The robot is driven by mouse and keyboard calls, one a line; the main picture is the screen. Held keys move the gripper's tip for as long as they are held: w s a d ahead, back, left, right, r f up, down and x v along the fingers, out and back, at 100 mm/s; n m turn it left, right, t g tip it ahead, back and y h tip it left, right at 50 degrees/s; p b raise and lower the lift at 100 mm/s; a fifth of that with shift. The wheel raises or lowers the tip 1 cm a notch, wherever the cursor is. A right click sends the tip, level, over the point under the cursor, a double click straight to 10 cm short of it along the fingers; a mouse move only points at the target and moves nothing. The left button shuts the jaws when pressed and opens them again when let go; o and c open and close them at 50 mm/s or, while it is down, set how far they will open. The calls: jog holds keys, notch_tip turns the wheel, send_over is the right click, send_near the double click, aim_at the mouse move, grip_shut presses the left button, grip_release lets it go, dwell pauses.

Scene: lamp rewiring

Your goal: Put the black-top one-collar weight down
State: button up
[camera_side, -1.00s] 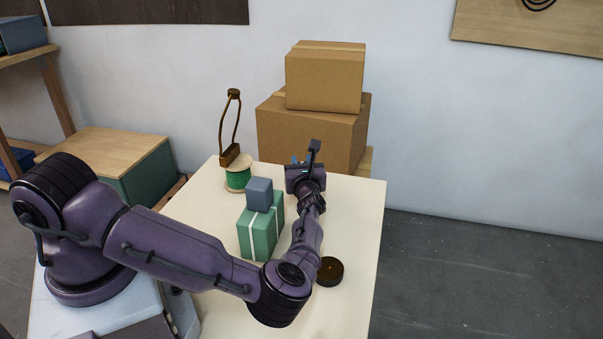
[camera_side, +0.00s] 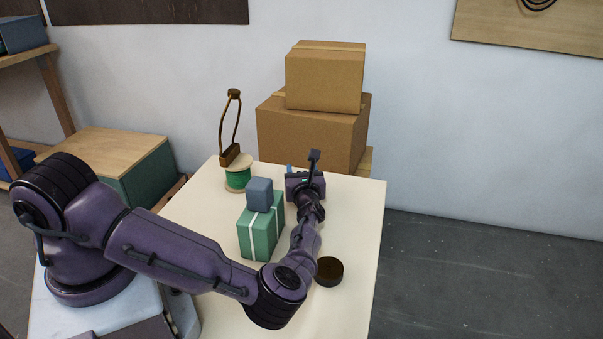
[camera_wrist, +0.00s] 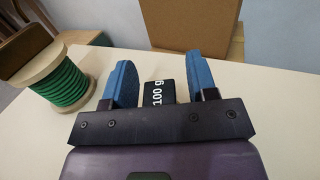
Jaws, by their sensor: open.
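The black-top weight (camera_wrist: 158,93), marked "100 g", shows in the wrist view between the two blue fingers of my gripper (camera_wrist: 160,80). There are gaps on both sides of it, so the fingers are open and not gripping it. Only its black top shows; its collar and base are hidden, and I cannot see how it meets the table (camera_wrist: 268,115). In the side view my gripper (camera_side: 303,181) is low over the far part of the table, and its body hides the weight there.
A spool of green wire (camera_side: 238,178) with a lamp frame (camera_side: 230,155) stands left of my gripper. A green box (camera_side: 262,232) with a blue-grey cube (camera_side: 259,194) on it is nearer. Cardboard boxes (camera_side: 312,130) stand behind. A dark round disc (camera_side: 329,271) lies near the right edge.

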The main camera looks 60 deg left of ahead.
jog(key=v, duration=0.7)
jog(key=shift+s+d, duration=0.1)
jog(key=shift+d, duration=0.15)
